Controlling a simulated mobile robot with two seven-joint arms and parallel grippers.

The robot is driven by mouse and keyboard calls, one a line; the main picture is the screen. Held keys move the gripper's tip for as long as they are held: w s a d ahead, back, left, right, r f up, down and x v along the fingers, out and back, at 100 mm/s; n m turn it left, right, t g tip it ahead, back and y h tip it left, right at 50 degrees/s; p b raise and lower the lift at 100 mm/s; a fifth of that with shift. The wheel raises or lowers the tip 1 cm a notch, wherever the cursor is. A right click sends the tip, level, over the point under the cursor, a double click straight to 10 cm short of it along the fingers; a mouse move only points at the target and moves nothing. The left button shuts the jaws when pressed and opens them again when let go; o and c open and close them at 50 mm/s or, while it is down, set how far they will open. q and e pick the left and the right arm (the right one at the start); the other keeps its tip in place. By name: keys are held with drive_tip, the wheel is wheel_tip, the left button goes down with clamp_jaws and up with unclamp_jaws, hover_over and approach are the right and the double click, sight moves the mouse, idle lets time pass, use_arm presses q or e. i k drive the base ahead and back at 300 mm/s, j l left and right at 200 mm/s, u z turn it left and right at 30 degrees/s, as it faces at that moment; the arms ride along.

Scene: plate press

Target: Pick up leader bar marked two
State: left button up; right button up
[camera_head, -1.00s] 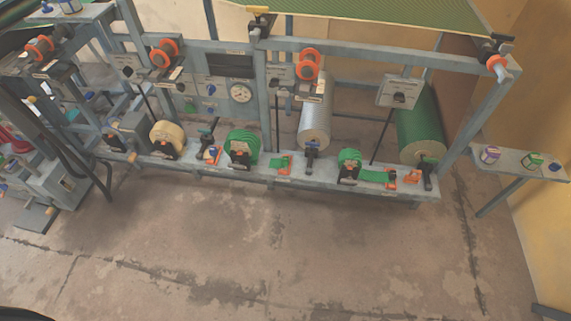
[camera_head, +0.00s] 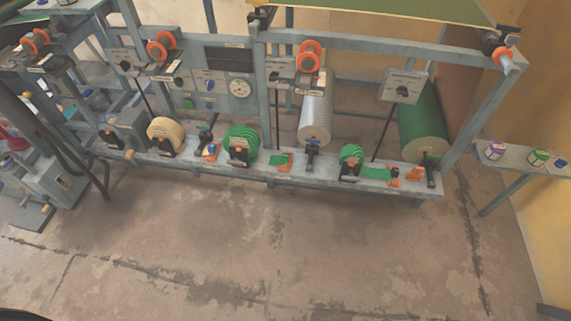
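A long grey press frame stands ahead, with a low front rail (camera_head: 330,188). Small orange pieces sit on the rail: one by a short green strip (camera_head: 285,160), one at the end of a longer green strip (camera_head: 394,176), and one near the right end (camera_head: 414,172). Their markings are too small to read, so I cannot tell which is the leader bar marked two. Neither of my grippers shows in this view.
Rolls stand along the rail: cream (camera_head: 165,135), green (camera_head: 241,143), silver-white (camera_head: 315,120), small green (camera_head: 350,158) and large green (camera_head: 422,125). A side shelf (camera_head: 511,163) with small containers is at right. The floor (camera_head: 240,235) in front is clear.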

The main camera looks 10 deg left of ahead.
sight(286, 156)
drive_tip(key=i+j+z, duration=0.3)
drive_tip(key=i+j, duration=0.15)
drive_tip(key=i, duration=0.35)
drive_tip(key=i+j+z, duration=0.3)
drive_tip(key=i+j, duration=0.35)
drive_tip(key=i, duration=0.1)
